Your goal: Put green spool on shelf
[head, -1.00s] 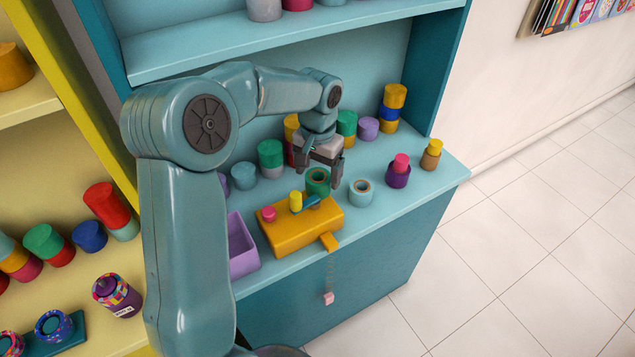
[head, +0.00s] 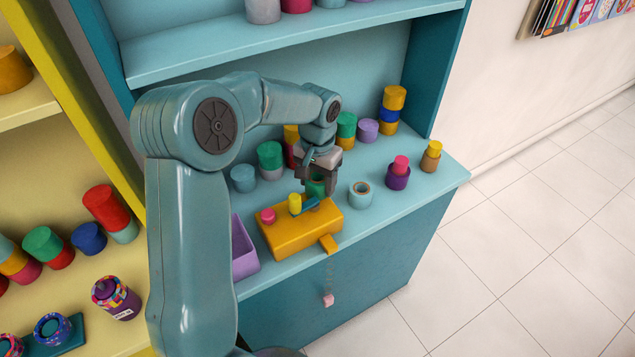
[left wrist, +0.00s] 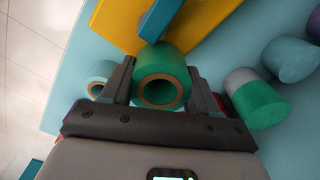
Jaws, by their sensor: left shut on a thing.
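The green spool (head: 317,187) is a short roll with a tan ring around its open core. My right gripper does not show.
A light teal spool (head: 361,194) stands right of the yellow block. A lilac bin (head: 243,251) is at its left. Several coloured rolls stand behind, among them a green and grey stack (head: 270,160). An upper shelf (head: 270,42) overhangs the back.

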